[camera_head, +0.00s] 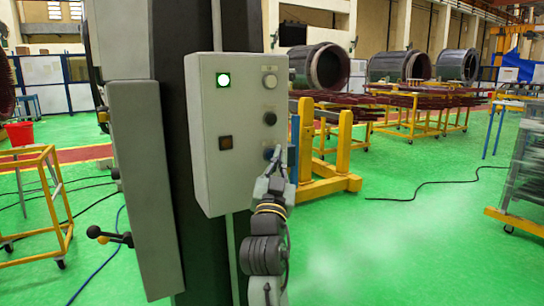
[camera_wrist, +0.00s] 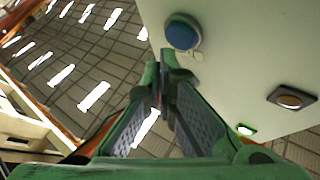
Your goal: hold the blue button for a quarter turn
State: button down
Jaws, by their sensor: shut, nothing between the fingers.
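The blue button (camera_head: 268,153) is the lowest control in the right column of the grey control box (camera_head: 235,185). My gripper (camera_head: 277,157) is at the box's lower right, its tips close to the button and partly over it in the head view. In the wrist view the round blue button (camera_wrist: 182,31) shows fully on the pale box face. The shut, empty fingertips (camera_wrist: 164,68) appear just beside it. I cannot tell whether they touch it.
The box also has a lit green lamp (camera_head: 223,79), a dark amber square button (camera_head: 226,142), a white button (camera_head: 269,81) and a black button (camera_head: 270,118). Yellow stands (camera_head: 340,160) are behind at right. Green floor is clear at lower right.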

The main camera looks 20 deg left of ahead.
jog(key=shift+d, duration=0.1)
jog(key=s+d, duration=0.1)
jog(key=d, duration=0.1)
jog(key=s+d, duration=0.1)
jog(key=s, duration=0.1)
jog(key=shift+d, duration=0.4)
dwell(0.8)
